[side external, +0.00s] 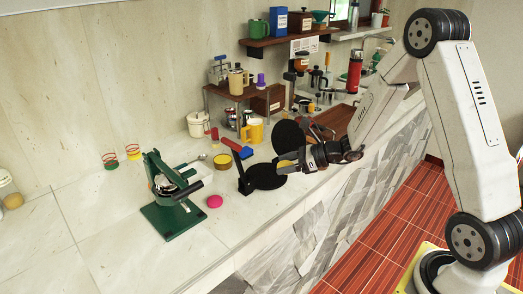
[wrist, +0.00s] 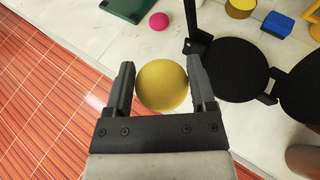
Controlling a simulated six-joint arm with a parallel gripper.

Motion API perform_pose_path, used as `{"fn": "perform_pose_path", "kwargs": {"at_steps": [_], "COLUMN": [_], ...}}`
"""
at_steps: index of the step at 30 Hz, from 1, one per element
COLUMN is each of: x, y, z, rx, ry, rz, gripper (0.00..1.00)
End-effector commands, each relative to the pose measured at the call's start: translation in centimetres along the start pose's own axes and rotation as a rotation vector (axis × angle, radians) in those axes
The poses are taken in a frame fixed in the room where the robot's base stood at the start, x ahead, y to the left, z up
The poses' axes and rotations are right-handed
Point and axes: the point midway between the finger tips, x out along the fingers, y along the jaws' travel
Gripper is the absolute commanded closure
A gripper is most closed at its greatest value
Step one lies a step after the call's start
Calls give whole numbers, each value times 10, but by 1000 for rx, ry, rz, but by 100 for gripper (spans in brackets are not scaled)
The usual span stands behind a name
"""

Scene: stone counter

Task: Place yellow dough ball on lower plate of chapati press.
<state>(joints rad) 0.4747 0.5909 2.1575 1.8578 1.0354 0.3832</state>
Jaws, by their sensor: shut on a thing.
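My gripper (wrist: 162,90) is shut on the yellow dough ball (wrist: 162,86), held between its two fingers in the wrist view. In the side external view my gripper (side external: 290,162) is at the black chapati press, and the ball shows as a yellow sliver (side external: 286,163) at the fingers. The press stands open, with its round black lower plate (side external: 265,177) on the counter and a second round black plate (side external: 289,139) raised behind. In the wrist view one round plate (wrist: 235,72) lies right of the ball and the other (wrist: 304,88) farther right. The lower plate looks bare.
A pink ball (side external: 215,201) lies on the counter (side external: 215,245) near a green press (side external: 172,200) at left. A yellow round container (side external: 222,161) and a blue block (side external: 246,153) stand behind the chapati press. The counter's front edge runs below my gripper.

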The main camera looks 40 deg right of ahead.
Motion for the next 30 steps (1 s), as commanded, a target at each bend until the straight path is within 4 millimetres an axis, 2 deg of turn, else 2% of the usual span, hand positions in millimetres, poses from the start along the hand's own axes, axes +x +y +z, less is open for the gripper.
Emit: {"fn": "perform_pose_path", "kwargs": {"at_steps": [3,7,17,23,30], "x": [-9,-17,-21,-13,11], "y": [-19,-33,-41,-48,-69], "z": [-2,-4,-5,-7,-13], "rx": [50,90,115,114,114], "ry": [4,7,9,9,9], "rz": [-102,-175,-218,-216,-215], "gripper": [87,87,87,87,87]}}
